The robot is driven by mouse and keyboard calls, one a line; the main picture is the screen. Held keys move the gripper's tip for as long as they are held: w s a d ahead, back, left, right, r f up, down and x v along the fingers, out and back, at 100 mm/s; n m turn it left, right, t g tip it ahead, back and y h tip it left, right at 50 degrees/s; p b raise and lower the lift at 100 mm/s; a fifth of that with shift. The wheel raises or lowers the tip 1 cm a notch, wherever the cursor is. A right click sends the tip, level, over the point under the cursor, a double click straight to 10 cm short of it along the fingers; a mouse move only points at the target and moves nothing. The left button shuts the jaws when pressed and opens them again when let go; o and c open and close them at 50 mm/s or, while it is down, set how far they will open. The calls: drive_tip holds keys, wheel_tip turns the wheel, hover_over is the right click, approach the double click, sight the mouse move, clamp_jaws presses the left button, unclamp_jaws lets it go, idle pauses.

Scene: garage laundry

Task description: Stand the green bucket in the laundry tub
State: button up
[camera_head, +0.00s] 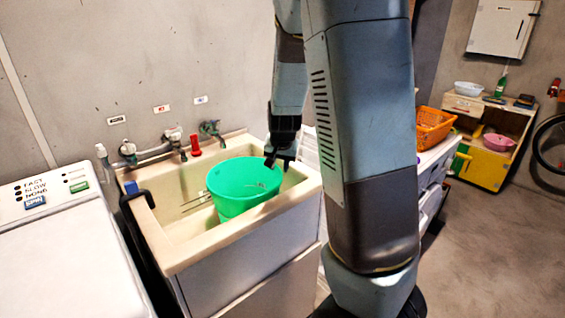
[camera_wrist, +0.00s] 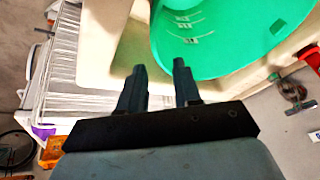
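The green bucket (camera_head: 243,186) stands about upright inside the cream laundry tub (camera_head: 169,187), with its rim above the tub's front edge. Its base is hidden by the tub wall. My gripper (camera_head: 276,163) is just right of the bucket's rim, over the tub's right side. In the wrist view the two fingertips of my gripper (camera_wrist: 159,68) are apart with nothing between them, and the bucket (camera_wrist: 225,40) is beyond and to the right of them. The tub's rim (camera_wrist: 90,45) shows beside the bucket. I cannot tell whether a finger touches the rim.
Taps (camera_head: 173,140) and a red item (camera_head: 195,146) are at the tub's back. A white washing machine (camera_head: 70,250) stands to the left. An orange basket (camera_head: 433,127) sits on a white unit to the right. Open floor (camera_head: 480,250) lies at the right.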

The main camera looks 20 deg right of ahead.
drive_tip(key=s+a+r+n, duration=0.3)
drive_tip(key=s+r, duration=0.7)
drive_tip(key=s, duration=0.4)
drive_tip(key=s+a+r+n+t+y, duration=0.1)
drive_tip(key=s+a+r+n, duration=0.2)
drive_tip(key=s+r, duration=0.6)
drive_tip(key=s, duration=0.5)
drive_tip(key=shift+s+a+r+n, duration=0.15)
drive_tip(key=shift+r+n, duration=0.15)
drive_tip(key=shift+r, duration=0.1)
